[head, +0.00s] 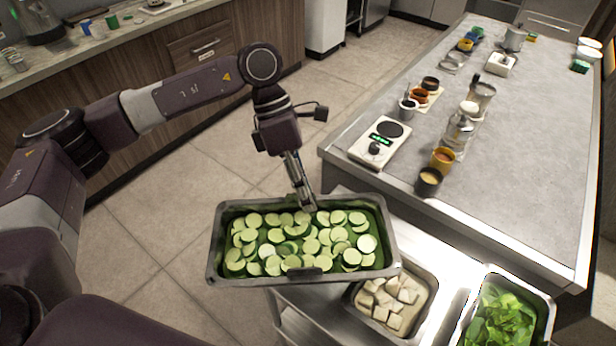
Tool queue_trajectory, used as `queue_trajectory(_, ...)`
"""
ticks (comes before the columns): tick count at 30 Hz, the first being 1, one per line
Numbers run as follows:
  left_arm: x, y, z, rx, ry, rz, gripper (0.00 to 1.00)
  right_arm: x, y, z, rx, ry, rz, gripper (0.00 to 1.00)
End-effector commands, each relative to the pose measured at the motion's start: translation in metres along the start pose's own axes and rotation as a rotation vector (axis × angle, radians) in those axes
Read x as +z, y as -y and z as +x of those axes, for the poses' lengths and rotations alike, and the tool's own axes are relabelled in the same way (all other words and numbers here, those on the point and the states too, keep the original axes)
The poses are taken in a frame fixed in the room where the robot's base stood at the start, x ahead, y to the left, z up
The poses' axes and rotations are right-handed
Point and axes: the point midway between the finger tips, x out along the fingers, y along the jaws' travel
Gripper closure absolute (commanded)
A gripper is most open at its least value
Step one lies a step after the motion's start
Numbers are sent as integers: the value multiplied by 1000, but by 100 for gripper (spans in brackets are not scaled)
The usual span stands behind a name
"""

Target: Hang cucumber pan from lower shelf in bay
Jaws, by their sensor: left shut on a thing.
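The cucumber pan (215,240) is a dark rectangular metal pan filled with cucumber slices. It is held roughly level in the middle of the head view, overlapping the left end of the steel cart. My left gripper (309,208) comes down from above and is shut on the pan's far rim. The pan hides what lies directly beneath it. My right gripper is not in view. The bay and the lower shelf cannot be made out clearly; part of a lower level of the cart (297,328) shows below the pan.
A pan of white cubes (434,283) and a pan of green leaves (548,318) sit in the steel cart top at right. A grey counter (530,150) with a scale (380,142), jars and cups stands behind. Floor at left is clear.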

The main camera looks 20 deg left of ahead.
Motion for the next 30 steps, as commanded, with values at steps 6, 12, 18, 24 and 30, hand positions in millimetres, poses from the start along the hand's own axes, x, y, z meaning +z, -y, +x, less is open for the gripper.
queue_trajectory(6,14,-11,-28,98,152,-328,100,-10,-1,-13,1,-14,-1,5)
queue_trajectory(12,22,-23,-49,168,259,-571,100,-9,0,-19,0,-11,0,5)
queue_trajectory(18,26,-29,-60,205,316,-704,100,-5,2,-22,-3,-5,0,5)
queue_trajectory(24,20,-41,-46,219,337,-761,100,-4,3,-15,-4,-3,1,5)
queue_trajectory(30,13,-53,-20,219,338,-760,100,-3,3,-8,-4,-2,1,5)
